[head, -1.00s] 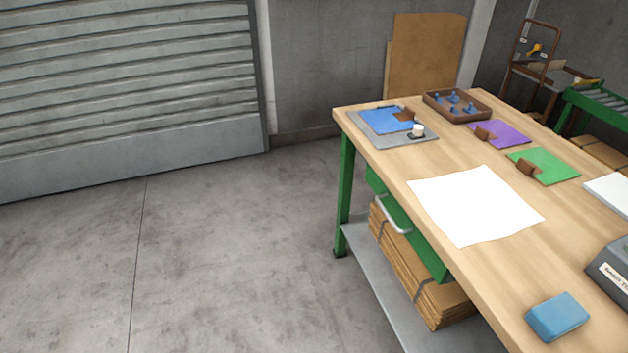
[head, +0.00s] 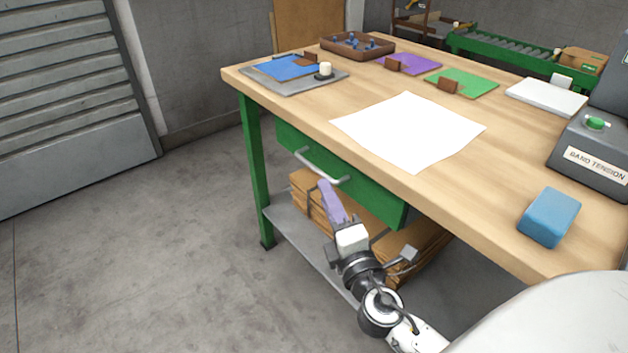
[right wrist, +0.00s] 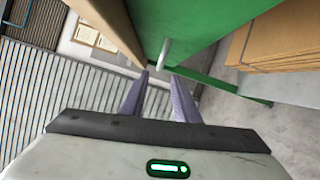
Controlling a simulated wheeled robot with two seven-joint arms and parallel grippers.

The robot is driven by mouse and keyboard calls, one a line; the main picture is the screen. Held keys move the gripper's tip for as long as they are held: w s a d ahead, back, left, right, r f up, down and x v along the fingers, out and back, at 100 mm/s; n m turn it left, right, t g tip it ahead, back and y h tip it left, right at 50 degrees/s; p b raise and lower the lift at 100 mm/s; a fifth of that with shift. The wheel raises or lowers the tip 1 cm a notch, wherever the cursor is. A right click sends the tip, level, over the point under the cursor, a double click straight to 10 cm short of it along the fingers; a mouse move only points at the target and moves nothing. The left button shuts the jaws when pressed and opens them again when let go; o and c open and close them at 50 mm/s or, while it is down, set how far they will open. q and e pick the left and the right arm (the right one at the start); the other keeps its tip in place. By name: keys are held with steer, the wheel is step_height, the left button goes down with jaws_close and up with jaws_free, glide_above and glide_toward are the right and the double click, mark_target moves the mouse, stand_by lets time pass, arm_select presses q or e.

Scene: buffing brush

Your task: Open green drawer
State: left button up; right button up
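The green drawer (head: 365,190) sits shut under the front edge of the workbench, with a pale bar handle (head: 322,171) on its front. In the right wrist view the drawer front (right wrist: 205,30) fills the top, and the handle (right wrist: 164,52) shows end-on just beyond the fingers. My right gripper (head: 326,187) is just below and in front of the handle in the head view. Its two purple fingers (right wrist: 160,80) are apart with nothing between them, and the handle lies ahead of the gap. Contact with the handle is not visible. My left gripper is not in view.
The wooden benchtop (head: 270,105) overhangs the drawer. Cardboard stacks (head: 300,190) lie on the grey lower shelf (head: 290,228) beneath. A green bench leg (head: 254,150) stands to the left. The floor (head: 150,260) in front of the bench is clear.

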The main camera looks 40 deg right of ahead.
mark_target(314, 167)
steer(key=x, duration=1)
steer(key=shift+r+p, duration=0.1)
steer(key=shift+p, duration=0.3)
jaws_close()
